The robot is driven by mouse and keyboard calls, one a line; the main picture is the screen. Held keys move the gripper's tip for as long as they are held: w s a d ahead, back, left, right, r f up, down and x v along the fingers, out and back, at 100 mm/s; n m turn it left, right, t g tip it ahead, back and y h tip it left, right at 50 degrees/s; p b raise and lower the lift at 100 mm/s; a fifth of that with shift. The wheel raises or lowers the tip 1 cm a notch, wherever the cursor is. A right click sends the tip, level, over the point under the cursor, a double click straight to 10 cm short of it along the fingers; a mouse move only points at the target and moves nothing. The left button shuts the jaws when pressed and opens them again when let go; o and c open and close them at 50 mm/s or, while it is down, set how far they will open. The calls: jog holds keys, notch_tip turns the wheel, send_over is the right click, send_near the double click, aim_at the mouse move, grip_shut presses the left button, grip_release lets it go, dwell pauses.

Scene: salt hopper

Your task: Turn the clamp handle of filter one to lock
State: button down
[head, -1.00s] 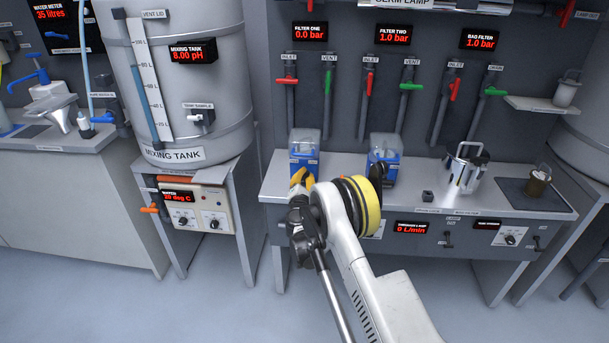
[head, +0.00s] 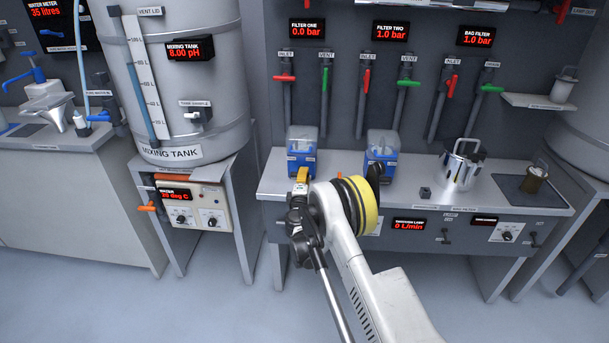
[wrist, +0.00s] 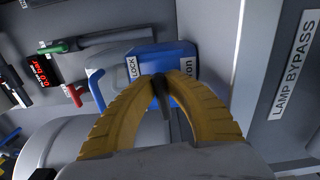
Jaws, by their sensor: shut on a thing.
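Filter one (head: 301,158) is a blue housing with a clear top on the back bench, under the display reading 0.0 bar. It also shows as a blue body (wrist: 178,58) in the wrist view, with a LOCK label (wrist: 132,68) and a second label partly hidden by a finger. My gripper (head: 302,176) is at the front of filter one. In the wrist view its yellow fingers (wrist: 160,84) close together on the dark clamp handle (wrist: 166,105), which points down between them. Most of the handle is hidden in the head view.
Filter two (head: 382,158) stands to the right on the same bench, close to my arm. A steel bag filter pot (head: 463,165) is further right. Red and green valve levers (head: 284,78) are on the wall above. The mixing tank (head: 190,90) stands to the left.

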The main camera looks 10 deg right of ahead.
dwell(0.3)
jog(key=c, duration=1.4)
grip_release()
jog(key=v, duration=0.7)
jog(key=shift+s, duration=0.2)
